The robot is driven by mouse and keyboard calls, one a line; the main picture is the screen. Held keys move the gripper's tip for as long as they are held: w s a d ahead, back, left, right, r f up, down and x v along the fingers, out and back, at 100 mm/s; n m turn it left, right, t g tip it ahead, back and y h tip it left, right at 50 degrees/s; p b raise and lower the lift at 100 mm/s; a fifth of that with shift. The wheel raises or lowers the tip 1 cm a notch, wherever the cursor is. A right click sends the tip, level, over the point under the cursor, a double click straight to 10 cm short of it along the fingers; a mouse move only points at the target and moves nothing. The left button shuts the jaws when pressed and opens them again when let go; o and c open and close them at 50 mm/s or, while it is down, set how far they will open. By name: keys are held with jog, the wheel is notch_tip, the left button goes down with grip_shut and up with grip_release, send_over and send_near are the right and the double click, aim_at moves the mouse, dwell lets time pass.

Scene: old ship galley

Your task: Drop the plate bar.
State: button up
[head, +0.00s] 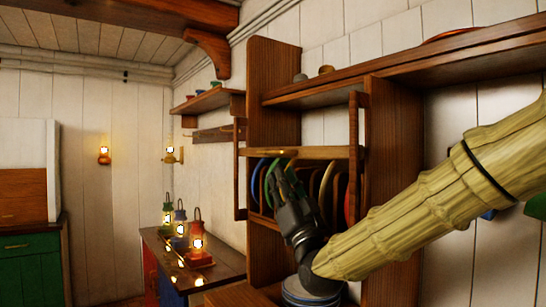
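The plate bar looks to be the light wooden bar (325,153) running level across the front of the plate rack (272,110). Upright wooden pieces stand at its left and right ends. Several plates (315,185), some with coloured rims, stand on edge in the rack behind it. My gripper (278,178) is dark and points up and to the left, in front of the plates and just below the bar's left half. I cannot tell whether it touches the bar, or whether its fingers are open or shut. My gripper and arm hide some of the plates and the lower right of the rack.
Three lit lanterns (180,229) stand on the counter (215,268) left of the rack. A pale container with blue bands (305,296) is below my gripper. A small shelf (207,101) and hook rail (213,134) are on the wall. Open room lies at left.

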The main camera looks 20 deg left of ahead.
aim_at(271, 153)
jog(key=p+x, duration=0.1)
jog(key=x, duration=0.8)
jog(key=shift+a, duration=0.1)
